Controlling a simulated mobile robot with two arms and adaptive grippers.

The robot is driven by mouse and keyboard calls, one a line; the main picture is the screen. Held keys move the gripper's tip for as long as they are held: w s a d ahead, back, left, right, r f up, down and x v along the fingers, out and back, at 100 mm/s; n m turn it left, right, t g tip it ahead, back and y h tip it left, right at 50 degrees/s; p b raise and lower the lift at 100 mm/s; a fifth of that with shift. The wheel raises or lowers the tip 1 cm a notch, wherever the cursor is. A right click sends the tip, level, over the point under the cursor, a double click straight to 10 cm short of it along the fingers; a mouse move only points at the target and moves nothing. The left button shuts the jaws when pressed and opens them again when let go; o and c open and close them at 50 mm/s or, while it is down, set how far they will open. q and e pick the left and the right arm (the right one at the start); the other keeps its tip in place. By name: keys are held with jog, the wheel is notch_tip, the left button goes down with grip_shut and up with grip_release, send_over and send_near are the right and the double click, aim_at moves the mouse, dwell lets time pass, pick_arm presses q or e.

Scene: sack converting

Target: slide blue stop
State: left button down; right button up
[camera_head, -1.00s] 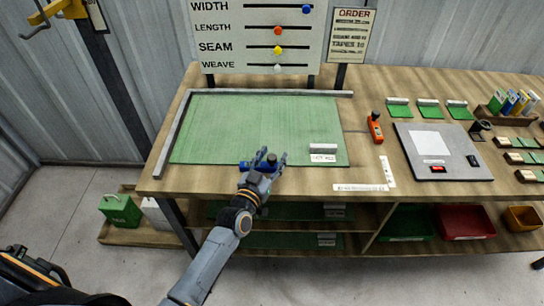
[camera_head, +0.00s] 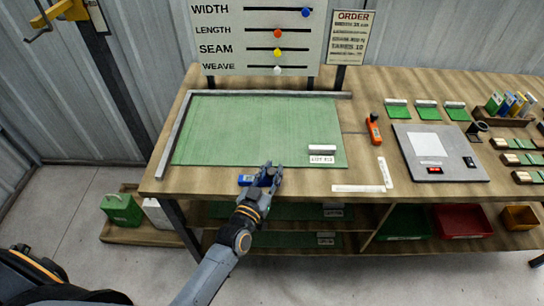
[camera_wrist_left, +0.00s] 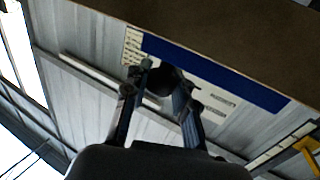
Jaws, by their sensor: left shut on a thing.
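The blue stop (camera_head: 246,180) is a small blue block at the front edge of the workbench, just below the green sheet (camera_head: 255,130). My left gripper (camera_head: 268,172) covers its right part and is shut on its dark knob. In the left wrist view the stop shows as a long blue bar (camera_wrist_left: 225,78), with the dark knob between the fingertips (camera_wrist_left: 166,80). The fingers hide part of the knob. My right gripper is not in view.
A grey rail (camera_head: 172,135) borders the sheet at left and back. White L-shaped strips (camera_head: 358,188) lie to the right. An orange tool (camera_head: 373,130) and a grey pad (camera_head: 440,170) are farther right.

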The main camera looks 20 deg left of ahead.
aim_at(271, 181)
pick_arm(q)
jog(key=s, duration=0.2)
jog(key=shift+s+d+r+p, duration=0.1)
jog(key=shift+s+d+p, duration=0.2)
jog(key=shift+s+d, duration=0.1)
jog(key=shift+f, duration=0.25)
jog(key=c, duration=1.1)
grip_release()
jog(key=shift+s+r, duration=0.1)
jog(key=shift+s, duration=0.05)
jog(key=shift+o, duration=0.2)
jog(key=s+a, duration=0.1)
jog(key=s, duration=1.1)
jog(key=shift+a, duration=0.2)
